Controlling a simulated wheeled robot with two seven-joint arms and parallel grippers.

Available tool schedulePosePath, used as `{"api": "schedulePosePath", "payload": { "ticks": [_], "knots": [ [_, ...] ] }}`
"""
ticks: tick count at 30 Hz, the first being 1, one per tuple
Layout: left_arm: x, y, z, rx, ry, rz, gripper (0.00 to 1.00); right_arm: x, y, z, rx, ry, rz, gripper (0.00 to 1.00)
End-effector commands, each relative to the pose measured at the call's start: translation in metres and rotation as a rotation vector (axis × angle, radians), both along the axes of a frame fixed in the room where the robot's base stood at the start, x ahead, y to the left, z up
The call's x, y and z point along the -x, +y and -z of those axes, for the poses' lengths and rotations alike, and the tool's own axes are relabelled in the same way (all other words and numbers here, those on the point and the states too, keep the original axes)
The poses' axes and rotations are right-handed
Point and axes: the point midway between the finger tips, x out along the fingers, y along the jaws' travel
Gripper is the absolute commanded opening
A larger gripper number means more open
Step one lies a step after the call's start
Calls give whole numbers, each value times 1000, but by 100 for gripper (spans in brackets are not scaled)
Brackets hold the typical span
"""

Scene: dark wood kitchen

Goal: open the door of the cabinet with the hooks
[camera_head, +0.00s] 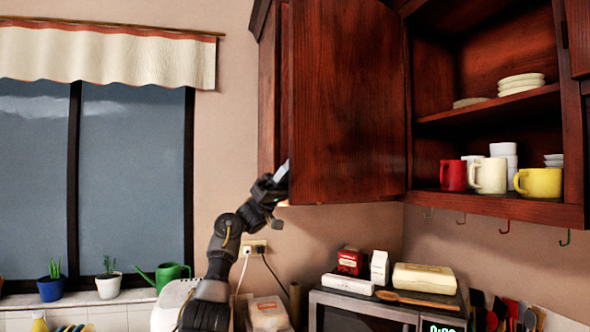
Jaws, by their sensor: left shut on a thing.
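The wall cabinet with the hooks (490,209) is at the upper right, with several small hooks hanging under its bottom edge. Its dark red wooden door (345,105) stands wide open, swung to the left, so the shelves inside show. My left gripper (277,182) is at the lower left edge of this door, shut on it. The exact contact is small and partly hidden at the door's edge, and I cannot make out a handle. My right gripper is not in view.
The cabinet holds a red mug (453,175), a cream mug (488,176), a yellow mug (539,182) and stacked plates (521,84). Below the door, a microwave (365,312) carries boxes and a wooden spoon (418,300). A window (130,180) with potted plants is at the left.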

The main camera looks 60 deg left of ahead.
Motion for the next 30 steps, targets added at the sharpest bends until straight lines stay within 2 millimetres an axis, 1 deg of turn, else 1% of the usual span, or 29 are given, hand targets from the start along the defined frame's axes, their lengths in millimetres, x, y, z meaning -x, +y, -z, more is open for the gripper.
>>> {"api": "schedulePosePath", "payload": {
  "ticks": [3, 4, 8, 16, 19, 23, 30],
  "knots": [
    [0, 0, 0, 0, 1, 1, 0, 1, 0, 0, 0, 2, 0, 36],
    [0, 0, 0, 0, 1, 1, 15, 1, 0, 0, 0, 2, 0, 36],
    [-1, -1, 0, 0, 0, 1, 32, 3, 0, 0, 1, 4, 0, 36],
    [-2, -1, 0, 0, 0, 3, 32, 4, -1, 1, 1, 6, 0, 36],
    [0, 3, 6, 1, 1, 1, 32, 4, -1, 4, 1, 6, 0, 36],
    [5, 17, 21, 2, 3, -1, 32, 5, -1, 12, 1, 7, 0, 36],
    [17, 49, 54, 2, 3, -1, 32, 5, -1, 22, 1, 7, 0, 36]
  ]
}}
